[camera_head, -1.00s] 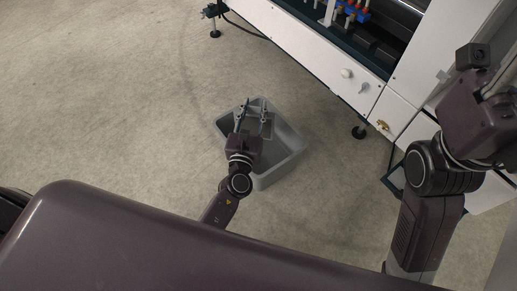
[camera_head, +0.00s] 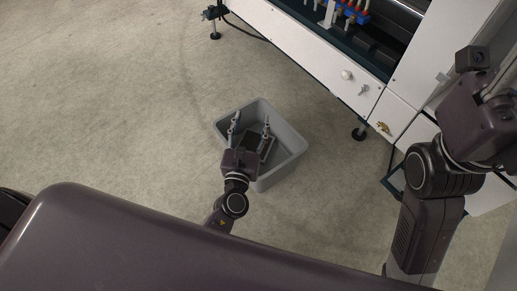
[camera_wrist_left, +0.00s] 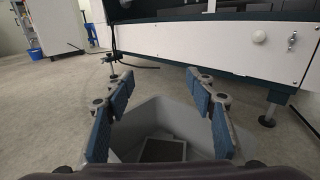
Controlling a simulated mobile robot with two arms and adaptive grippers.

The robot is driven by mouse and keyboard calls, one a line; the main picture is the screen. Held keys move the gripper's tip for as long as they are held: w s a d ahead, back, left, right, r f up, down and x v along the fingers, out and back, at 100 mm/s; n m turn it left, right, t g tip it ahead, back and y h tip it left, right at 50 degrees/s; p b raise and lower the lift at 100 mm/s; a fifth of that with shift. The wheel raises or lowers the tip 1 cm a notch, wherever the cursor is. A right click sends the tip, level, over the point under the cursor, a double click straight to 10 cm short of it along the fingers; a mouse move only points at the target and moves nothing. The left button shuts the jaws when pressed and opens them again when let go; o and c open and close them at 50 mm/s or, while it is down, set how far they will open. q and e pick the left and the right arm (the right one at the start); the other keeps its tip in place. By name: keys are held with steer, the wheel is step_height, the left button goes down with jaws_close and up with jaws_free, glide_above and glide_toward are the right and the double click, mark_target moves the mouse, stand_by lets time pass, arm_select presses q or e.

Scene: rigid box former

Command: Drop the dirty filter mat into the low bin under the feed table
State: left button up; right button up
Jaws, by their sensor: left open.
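The grey bin (camera_head: 288,137) stands on the floor in front of the machine, and its rim also shows in the left wrist view (camera_wrist_left: 150,108). A dark flat panel with a lighter edge, which looks like the filter mat (camera_wrist_left: 162,151), lies inside the bin. In the head view the mat (camera_head: 254,141) shows partly between my fingers. My left gripper (camera_head: 251,122) is over the bin with its fingers spread wide, and nothing is between them in the left wrist view (camera_wrist_left: 160,88). My right arm is at the right edge; its fingertips are not clearly visible.
The white machine (camera_head: 310,50) with a dark bed fills the upper right. A cable (camera_head: 245,31) runs near the far foot. The carpeted floor (camera_head: 110,110) on the left is clear.

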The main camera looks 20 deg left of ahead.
arm_select(q)
steer(key=s, duration=0.7)
steer(key=shift+s+d, duration=0.2)
steer(key=shift+d, duration=0.2)
steer(key=shift+r, duration=0.1)
